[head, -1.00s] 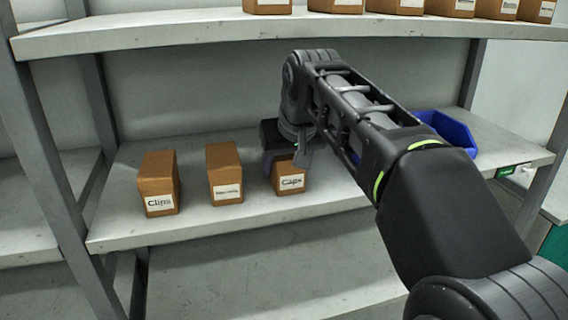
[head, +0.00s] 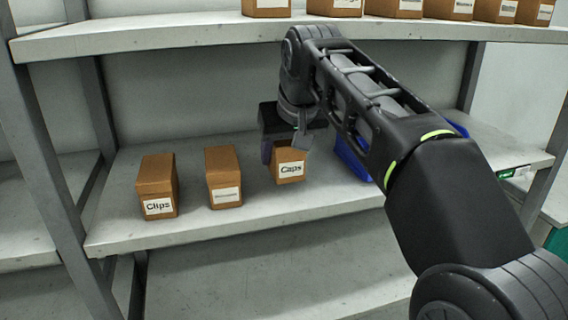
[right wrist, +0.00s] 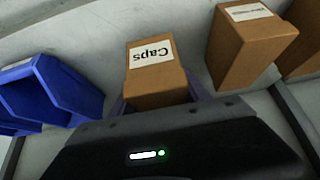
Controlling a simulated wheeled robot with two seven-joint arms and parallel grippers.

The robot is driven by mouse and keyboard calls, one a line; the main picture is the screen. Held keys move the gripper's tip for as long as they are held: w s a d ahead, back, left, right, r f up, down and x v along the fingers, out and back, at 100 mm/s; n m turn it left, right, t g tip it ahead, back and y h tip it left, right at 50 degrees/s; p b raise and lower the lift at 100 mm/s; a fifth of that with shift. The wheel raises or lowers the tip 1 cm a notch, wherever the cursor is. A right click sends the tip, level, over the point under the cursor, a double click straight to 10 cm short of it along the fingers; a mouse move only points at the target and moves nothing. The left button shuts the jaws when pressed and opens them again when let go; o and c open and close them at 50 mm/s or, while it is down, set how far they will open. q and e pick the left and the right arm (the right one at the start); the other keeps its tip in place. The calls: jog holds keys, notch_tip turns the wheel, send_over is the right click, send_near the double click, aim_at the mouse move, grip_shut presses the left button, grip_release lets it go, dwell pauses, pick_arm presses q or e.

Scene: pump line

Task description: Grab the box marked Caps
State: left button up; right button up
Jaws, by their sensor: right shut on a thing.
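The Caps box (head: 290,172) is a small brown carton with a white label reading "Caps". It is the rightmost of three boxes on the lower shelf level. My right gripper (head: 286,150) comes down from above and is shut on it, one finger on each side. The box appears raised slightly above the shelf. In the right wrist view the Caps box (right wrist: 155,88) sits between the fingers, its label upside down. The top of the box is partly hidden by the gripper in the head view. My left gripper is not in view.
The Clips box (head: 157,182) and a middle box (head: 223,175) with an unreadable label stand to the left on the lower shelf (head: 240,222). A blue bin (head: 352,160) is to the right, partly behind my arm. Several boxes line the upper shelf (head: 150,36).

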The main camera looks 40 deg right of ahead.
aim_at(298, 175)
jog(key=s+a+b, duration=0.1)
jog(key=s, duration=0.1)
jog(key=s+a+b, duration=0.1)
jog(key=s+b, duration=0.1)
jog(key=s, duration=0.1)
jog(key=s+a+b, duration=0.1)
jog(key=s+b, duration=0.1)
jog(key=s, duration=0.1)
jog(key=shift+s+a+f, duration=0.1)
jog(key=shift+f, duration=0.05)
jog(key=s+a+p, duration=0.2)
jog(key=s+p, duration=0.1)
jog(key=s, duration=0.5)
jog(key=shift+s+a+r+p, duration=0.25)
jog(key=shift+s+a+p, duration=0.15)
